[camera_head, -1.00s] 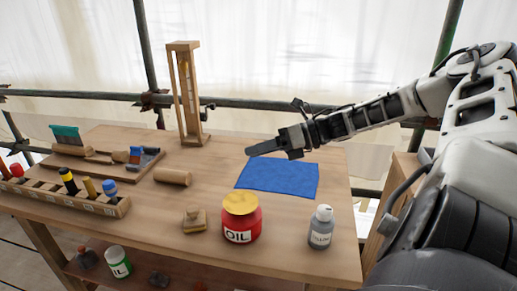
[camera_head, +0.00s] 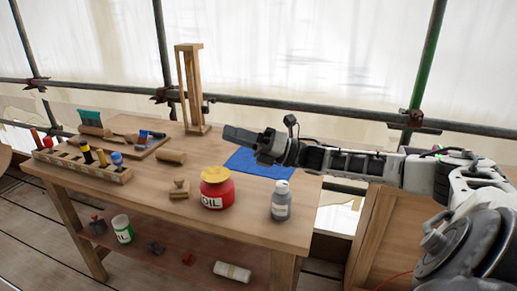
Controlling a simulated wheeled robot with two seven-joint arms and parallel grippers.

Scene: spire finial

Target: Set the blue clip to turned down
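A small blue piece (camera_head: 144,134) lies on the wooden tool board (camera_head: 152,148) at the left back of the bench; it looks like the blue clip, but it is too small to tell which way it is turned. My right gripper (camera_head: 232,134) reaches in from the right. It is above the bench near the far edge of the blue cloth, well to the right of the blue piece and not touching it. Its fingers are seen side-on, so their gap does not show, and nothing is seen held. My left gripper is out of view.
A wooden tower (camera_head: 191,90) stands between the tool board and my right gripper. A wooden roller (camera_head: 171,156), a red oil tin (camera_head: 216,192), a grey bottle (camera_head: 281,202) and a rack (camera_head: 78,165) of capped tools stand on the bench. Scaffold poles run behind.

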